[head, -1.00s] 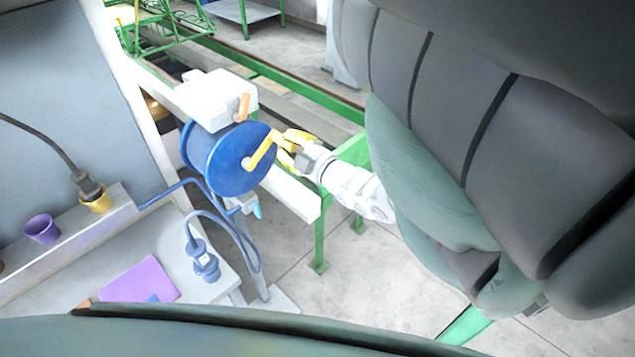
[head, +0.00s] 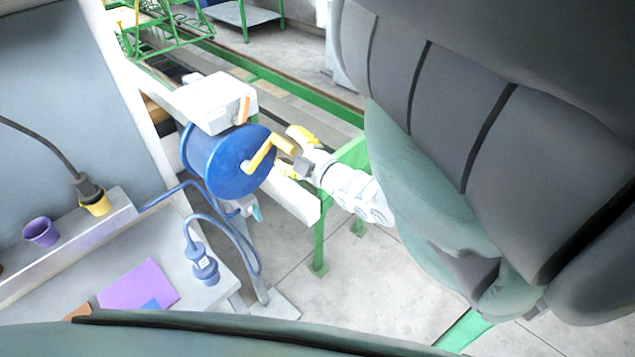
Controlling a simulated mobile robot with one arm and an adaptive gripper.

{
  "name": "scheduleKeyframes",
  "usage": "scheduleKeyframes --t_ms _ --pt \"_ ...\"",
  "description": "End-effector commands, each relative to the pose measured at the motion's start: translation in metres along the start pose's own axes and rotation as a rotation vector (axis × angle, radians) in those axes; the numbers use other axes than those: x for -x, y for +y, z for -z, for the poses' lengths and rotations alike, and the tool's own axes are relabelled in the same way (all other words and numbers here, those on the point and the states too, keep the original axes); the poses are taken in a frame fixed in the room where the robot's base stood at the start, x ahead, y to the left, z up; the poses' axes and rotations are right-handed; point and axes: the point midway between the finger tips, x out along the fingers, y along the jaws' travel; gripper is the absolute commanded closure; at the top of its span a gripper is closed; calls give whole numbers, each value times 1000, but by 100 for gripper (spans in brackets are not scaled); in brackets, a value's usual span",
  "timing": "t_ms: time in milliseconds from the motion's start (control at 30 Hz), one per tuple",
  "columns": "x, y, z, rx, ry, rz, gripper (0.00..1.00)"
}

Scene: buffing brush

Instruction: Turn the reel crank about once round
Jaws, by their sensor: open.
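The blue reel (head: 215,165) hangs under a white box at the centre left. Its yellow crank (head: 260,155) runs from the hub up and right, and its grip points right toward my gripper. My gripper (head: 292,153) has yellow fingers spread apart, one above and one below the crank's grip. It is open, and the grip's end lies between the fingers, near the palm. Whether a finger touches the grip cannot be told.
A white box (head: 215,105) with an orange lever (head: 243,110) sits above the reel. A blue cable hangs below to a blue plug (head: 204,266) on the pale bench. Purple cup (head: 41,232) and purple sheet (head: 138,285) are at left. A green frame (head: 320,235) stands behind my wrist.

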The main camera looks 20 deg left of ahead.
Motion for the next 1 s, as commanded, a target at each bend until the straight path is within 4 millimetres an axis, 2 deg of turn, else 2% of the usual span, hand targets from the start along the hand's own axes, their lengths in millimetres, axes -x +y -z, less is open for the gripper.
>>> scheduleKeyframes --t_ms 167,333,467,800,1000 --pt "2 0 0 -1 -1 0 45" --pt "16 0 -2 -3 -4 0 45" --pt "35 1 -2 -2 -5 -1 45" --pt "96 1 -2 -1 -7 1 45" --pt "114 1 -2 1 -6 -3 45"
